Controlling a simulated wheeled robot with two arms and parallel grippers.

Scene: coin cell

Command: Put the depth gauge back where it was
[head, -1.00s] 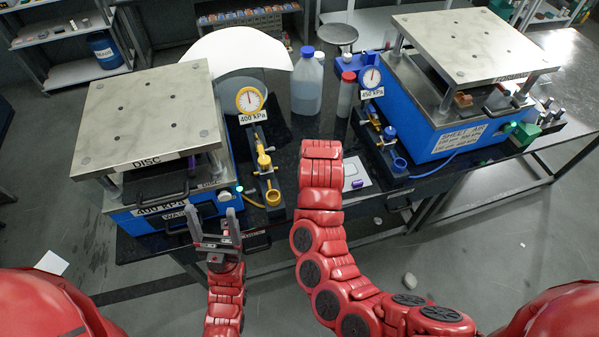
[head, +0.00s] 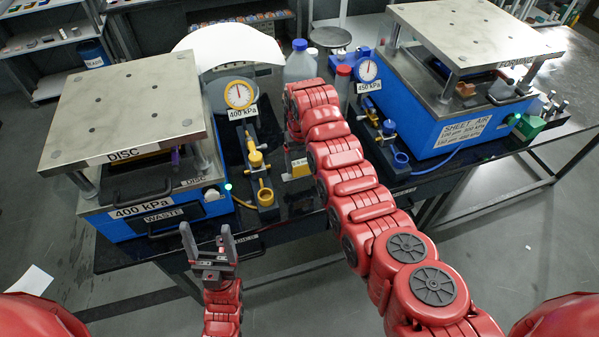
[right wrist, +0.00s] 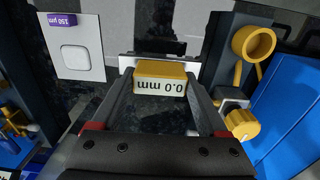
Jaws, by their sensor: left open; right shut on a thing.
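The depth gauge (right wrist: 160,80), a yellow block with a 0.0 mm readout, sits between the fingers of my right gripper (right wrist: 162,92), which is shut on it. In the right wrist view the readout appears upside down. In the head view the gauge (head: 299,169) shows as a small yellow patch over the black bench, left of my right arm; that arm hides most of my right gripper. My left gripper (head: 207,238) is open and empty, fingers up, in front of the bench edge below the left press.
The left press (head: 125,110) and right press (head: 470,80) flank the black bench. A yellow regulator with a cup (head: 265,195) stands left of the gauge. A white card (right wrist: 75,65) with a purple 150 µm label lies nearby. Bottles (head: 299,62) stand behind.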

